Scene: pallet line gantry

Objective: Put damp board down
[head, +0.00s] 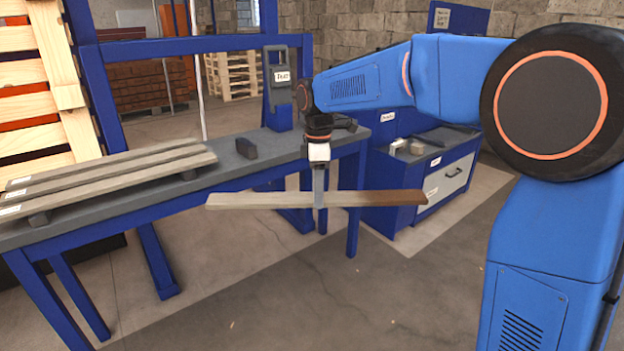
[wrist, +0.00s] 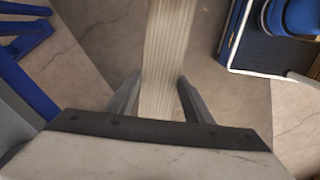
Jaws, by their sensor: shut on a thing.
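A long wooden board (head: 260,200) hangs level in the air, held near its middle by my gripper (head: 319,200). The left part of the board is pale; its right end is darker brown. In the wrist view the board (wrist: 165,60) runs between the two fingers of my gripper (wrist: 158,100), which are shut on it. The board is over open floor, in front of the blue workbench and clear of it. Several pale boards (head: 110,172) lie side by side on the workbench top (head: 238,165) at left, resting on dark supports.
A blue cabinet (head: 385,200) with a grey top and a drawer stands at right behind the board. A labelled device (head: 280,90) and a small dark block (head: 246,148) are on the bench. A wooden pallet (head: 35,90) stands at far left. The floor (head: 290,290) in front is clear.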

